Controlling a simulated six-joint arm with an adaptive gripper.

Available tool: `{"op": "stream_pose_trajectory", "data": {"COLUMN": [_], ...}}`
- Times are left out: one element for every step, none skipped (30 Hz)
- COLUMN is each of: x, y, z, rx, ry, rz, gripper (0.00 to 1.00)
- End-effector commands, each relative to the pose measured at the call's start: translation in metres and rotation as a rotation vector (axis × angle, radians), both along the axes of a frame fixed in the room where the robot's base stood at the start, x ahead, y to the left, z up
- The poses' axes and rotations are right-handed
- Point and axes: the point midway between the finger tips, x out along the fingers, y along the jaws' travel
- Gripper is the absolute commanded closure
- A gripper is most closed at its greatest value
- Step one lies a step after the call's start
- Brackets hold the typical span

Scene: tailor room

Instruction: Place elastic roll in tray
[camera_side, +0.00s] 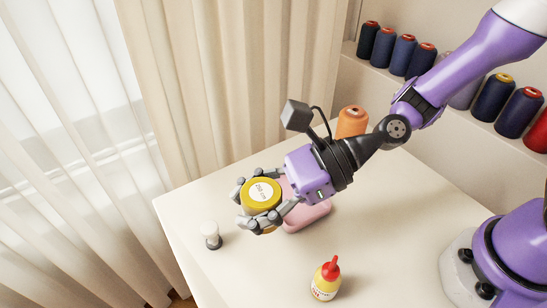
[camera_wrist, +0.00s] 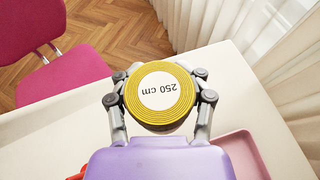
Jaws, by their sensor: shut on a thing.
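The elastic roll (camera_side: 261,194) is a yellow coil with a white label. My gripper (camera_side: 260,205) is shut on it, with grey fingers on both sides, and seems to hold it above the white table. In the wrist view the roll (camera_wrist: 158,93) sits between the two fingers, its label reading "250 cm" upside down. The pink tray (camera_side: 309,217) lies on the table, partly hidden behind my gripper. Its corner shows at the lower right in the wrist view (camera_wrist: 240,146). I cannot see anything in the visible part of the tray.
A small white-topped bottle (camera_side: 211,234) stands at the table's left. A yellow bottle with a red cap (camera_side: 326,279) stands at the front. An orange thread cone (camera_side: 351,122) stands behind my wrist. Several thread cones line a shelf (camera_side: 475,118). A pink chair (camera_wrist: 62,50) is beyond the table edge.

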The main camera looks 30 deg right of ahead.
Motion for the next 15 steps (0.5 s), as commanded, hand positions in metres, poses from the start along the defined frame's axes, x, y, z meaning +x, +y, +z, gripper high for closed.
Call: {"op": "stream_pose_trajectory", "data": {"x": [0.014, 0.021, 0.029, 0.035, 0.041, 0.046, 0.050, 0.053, 0.056, 0.058, 0.059, 0.061, 0.061, 0.061, 0.061], "y": [-0.016, -0.026, -0.038, -0.047, -0.056, -0.067, -0.074, -0.081, -0.088, -0.092, -0.095, -0.098, -0.099, -0.100, -0.100], "z": [-0.001, -0.002, -0.004, -0.005, -0.005, -0.007, -0.007, -0.007, -0.008, -0.010, -0.012, -0.016, -0.021, -0.025, -0.032], "rx": [-0.001, -0.001, -0.002, -0.001, 0.000, 0.001, 0.002, 0.003, 0.004, 0.004, 0.004, 0.006, 0.007, 0.006, 0.006], "ry": [0.002, 0.003, 0.004, 0.004, 0.003, 0.003, 0.003, 0.001, 0.001, 0.001, 0.001, 0.004, 0.003, 0.004, 0.004], "rz": [-0.046, -0.071, -0.100, -0.123, -0.143, -0.167, -0.184, -0.198, -0.214, -0.222, -0.229, -0.235, -0.238, -0.239, -0.239], "gripper": [0.86, 0.86, 0.86, 0.86, 0.86, 0.86, 0.86, 0.86, 0.86, 0.86, 0.86, 0.86, 0.86, 0.86, 0.86]}}
